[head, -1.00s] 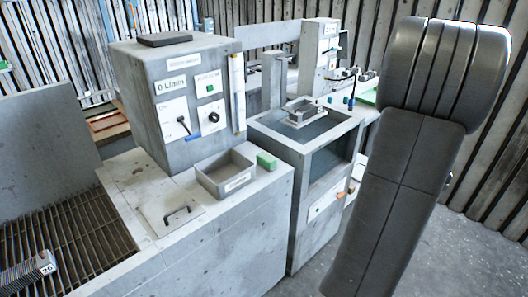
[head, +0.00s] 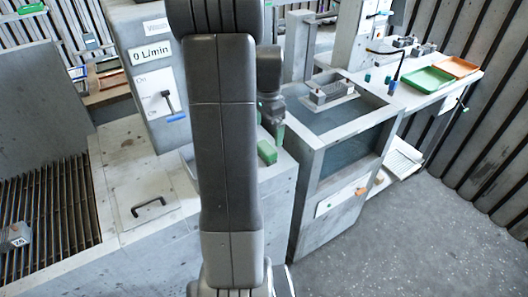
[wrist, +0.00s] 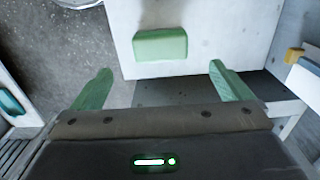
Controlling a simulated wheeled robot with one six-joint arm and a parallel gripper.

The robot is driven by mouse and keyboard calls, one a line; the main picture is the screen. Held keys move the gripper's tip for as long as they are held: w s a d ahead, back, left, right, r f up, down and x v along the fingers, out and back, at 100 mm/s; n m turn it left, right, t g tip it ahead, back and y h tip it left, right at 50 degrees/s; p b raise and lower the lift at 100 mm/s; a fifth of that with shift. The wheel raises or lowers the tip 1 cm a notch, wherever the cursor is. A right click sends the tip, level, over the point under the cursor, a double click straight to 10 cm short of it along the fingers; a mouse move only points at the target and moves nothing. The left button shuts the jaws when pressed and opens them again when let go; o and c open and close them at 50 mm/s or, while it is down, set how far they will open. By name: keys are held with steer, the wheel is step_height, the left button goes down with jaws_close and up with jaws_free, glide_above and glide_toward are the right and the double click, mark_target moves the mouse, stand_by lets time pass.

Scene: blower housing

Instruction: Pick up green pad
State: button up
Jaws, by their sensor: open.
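The green pad (head: 267,152) is a small block lying on the grey bench top near its right edge, just right of my arm in the head view. In the wrist view the green pad (wrist: 160,45) lies ahead of the fingertips, roughly centred between them. My gripper (wrist: 158,82) has two green fingers spread wide with nothing between them. In the head view my gripper (head: 272,115) is just above the pad, partly hidden behind my arm.
A tank (head: 345,116) with a small metal basket (head: 331,92) stands right of the bench. Green (head: 428,79) and orange (head: 455,67) trays lie at the back right. A lid handle (head: 148,206) sticks up on the bench. The floor at right is clear.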

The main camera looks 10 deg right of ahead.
mark_target(266, 147)
step_height(266, 147, down, 4)
steer(key=shift+w+a+r, duration=0.1)
steer(key=shift+a, duration=0.05)
steer(key=shift+f+p, duration=0.65)
steer(key=shift+f, duration=2.1)
steer(key=c, duration=1.1)
steer(key=shift+r+b, duration=0.5)
steer(key=shift+r, duration=4.55)
steer(key=shift+o, duration=1.2)
steer(key=shift+c, duration=0.6)
